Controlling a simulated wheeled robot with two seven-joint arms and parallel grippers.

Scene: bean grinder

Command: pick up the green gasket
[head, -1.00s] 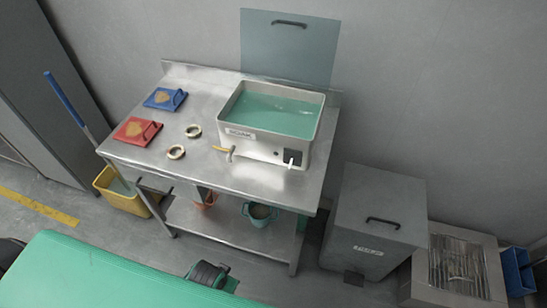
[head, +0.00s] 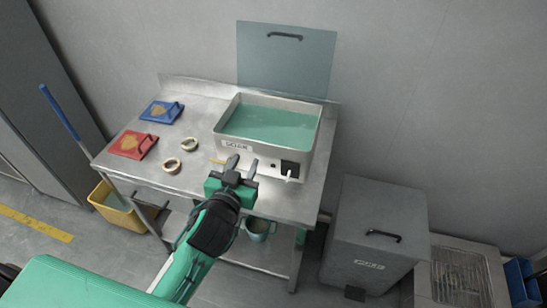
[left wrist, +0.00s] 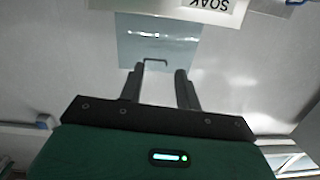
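No plainly green gasket shows. Two small pale rings lie flat on the steel table (head: 205,100), left of the soak tank: a far ring (head: 190,144) and a near ring (head: 171,166). I cannot tell whether either has a green part. My left gripper (head: 243,163) is open and empty, in front of the soak tank and to the right of both rings. Its two fingers (left wrist: 158,78) also stand apart in the left wrist view, with nothing between them. My right gripper is not in view.
The soak tank (head: 236,146) holds green liquid (head: 270,124). A grey bin (head: 375,220) stands right of the table; a yellow bucket (head: 125,212) stands left.

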